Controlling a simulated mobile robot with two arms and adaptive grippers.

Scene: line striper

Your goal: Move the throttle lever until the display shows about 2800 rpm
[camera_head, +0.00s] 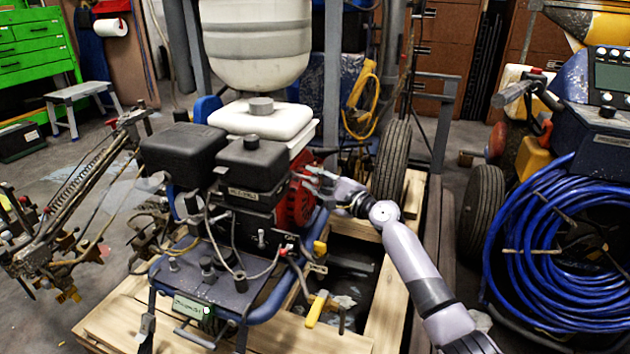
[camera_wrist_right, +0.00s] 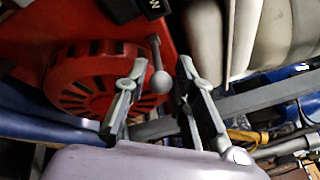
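The throttle lever is a thin grey rod with a round grey knob (camera_wrist_right: 160,81) in the right wrist view, in front of the red engine housing. My right gripper (camera_wrist_right: 162,68) is open, with one finger on each side of the knob. Gaps show between the knob and both fingers. In the head view my right gripper (camera_head: 318,182) is beside the red engine housing (camera_head: 299,192), and the lever is too small to make out. The small green lit display (camera_head: 193,308) is at the machine's lower front; I cannot read its digits for sure. My left gripper is not in view.
A black engine box (camera_head: 252,163) and a white tank (camera_head: 256,45) stand close by. A blue hose coil (camera_head: 570,250) is at the right. A wooden pallet (camera_head: 394,290) lies under the machine.

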